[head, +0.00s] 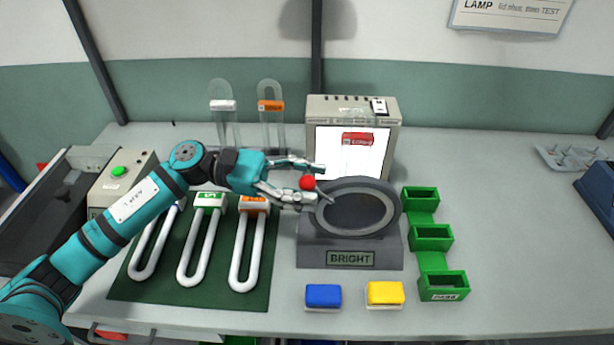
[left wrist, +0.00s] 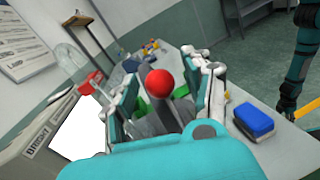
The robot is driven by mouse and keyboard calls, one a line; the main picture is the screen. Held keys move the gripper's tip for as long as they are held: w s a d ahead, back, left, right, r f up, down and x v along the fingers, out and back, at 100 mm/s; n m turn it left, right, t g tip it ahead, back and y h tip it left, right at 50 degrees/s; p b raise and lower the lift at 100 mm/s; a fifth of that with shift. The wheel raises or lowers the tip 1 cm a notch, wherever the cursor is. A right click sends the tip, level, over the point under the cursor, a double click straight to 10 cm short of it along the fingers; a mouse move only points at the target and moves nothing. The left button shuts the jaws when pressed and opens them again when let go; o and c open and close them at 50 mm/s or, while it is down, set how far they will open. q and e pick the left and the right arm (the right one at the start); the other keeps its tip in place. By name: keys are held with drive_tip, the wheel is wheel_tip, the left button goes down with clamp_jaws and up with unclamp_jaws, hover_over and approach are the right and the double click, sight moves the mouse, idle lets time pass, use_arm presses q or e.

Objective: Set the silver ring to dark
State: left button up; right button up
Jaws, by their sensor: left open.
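The silver ring (head: 391,192) is a large round grey collar on a dark base, and the base's front plate (head: 351,258) reads BRIGHT. A red ball knob (head: 308,183) is at the ring's left side. My left gripper (head: 319,183) is open, with its fingers on either side of the red knob. In the left wrist view the red knob (left wrist: 159,83) sits between the two spread fingers. Whether a finger touches it I cannot tell.
A lit panel box (head: 309,112) stands behind the ring. Green bins (head: 432,237) are to its right. A blue block (head: 323,296) and a yellow block (head: 385,293) lie in front. White U-tubes (head: 240,273) lie on a green mat (head: 130,290) at left. The table's right side is mostly clear.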

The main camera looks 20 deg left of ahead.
use_arm(q)
clamp_jaws()
idle(0.3)
drive_tip(key=shift+d+r, duration=0.1)
drive_tip(key=shift+r, duration=0.05)
